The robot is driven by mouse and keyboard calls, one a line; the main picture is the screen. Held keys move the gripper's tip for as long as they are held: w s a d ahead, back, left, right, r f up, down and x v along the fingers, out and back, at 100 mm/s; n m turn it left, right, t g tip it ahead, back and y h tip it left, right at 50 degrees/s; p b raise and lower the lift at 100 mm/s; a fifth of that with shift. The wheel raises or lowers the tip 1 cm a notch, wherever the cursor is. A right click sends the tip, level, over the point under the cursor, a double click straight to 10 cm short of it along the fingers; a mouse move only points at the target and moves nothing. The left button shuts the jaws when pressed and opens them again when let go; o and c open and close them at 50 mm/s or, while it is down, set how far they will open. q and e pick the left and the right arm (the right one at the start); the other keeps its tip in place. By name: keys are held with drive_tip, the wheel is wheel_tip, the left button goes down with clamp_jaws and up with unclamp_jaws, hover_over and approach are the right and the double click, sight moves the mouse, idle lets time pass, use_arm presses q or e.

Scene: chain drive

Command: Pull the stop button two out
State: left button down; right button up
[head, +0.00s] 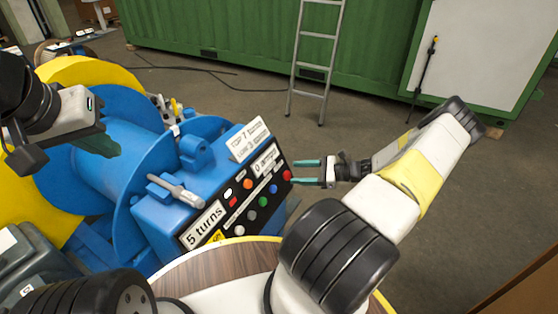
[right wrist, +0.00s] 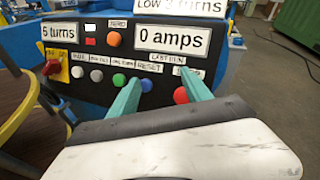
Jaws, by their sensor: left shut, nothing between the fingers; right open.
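A red round button (head: 287,174) sits at the right end of the lower row on the black control panel (head: 221,203). It also shows in the right wrist view (right wrist: 181,95), its label partly covered by a finger. My right gripper (head: 294,172) is open, its green fingertips close to the panel's right end. In the right wrist view, the red button appears between the fingers, close to the right one; I cannot tell whether they touch. My left gripper (head: 106,148) is shut and empty, in front of the blue drum, away from the panel.
The lower row also holds blue (head: 273,188), green (head: 262,201), grey and white buttons, and a red switch on yellow (right wrist: 54,67). An orange button (right wrist: 114,39) is above. A wooden round table (head: 215,268) stands close in front. A ladder (head: 316,62) leans behind.

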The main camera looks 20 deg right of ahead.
sight(289, 176)
drive_tip(key=d+f+m+t+h, duration=0.1)
drive_tip(key=d+f+m+t, duration=0.4)
drive_tip(key=f+m, duration=0.15)
drive_tip(key=shift+n, duration=0.25)
drive_tip(key=x, duration=0.7)
drive_tip(key=shift+a+f, duration=0.15)
drive_tip(key=shift+a, duration=0.25)
clamp_jaws()
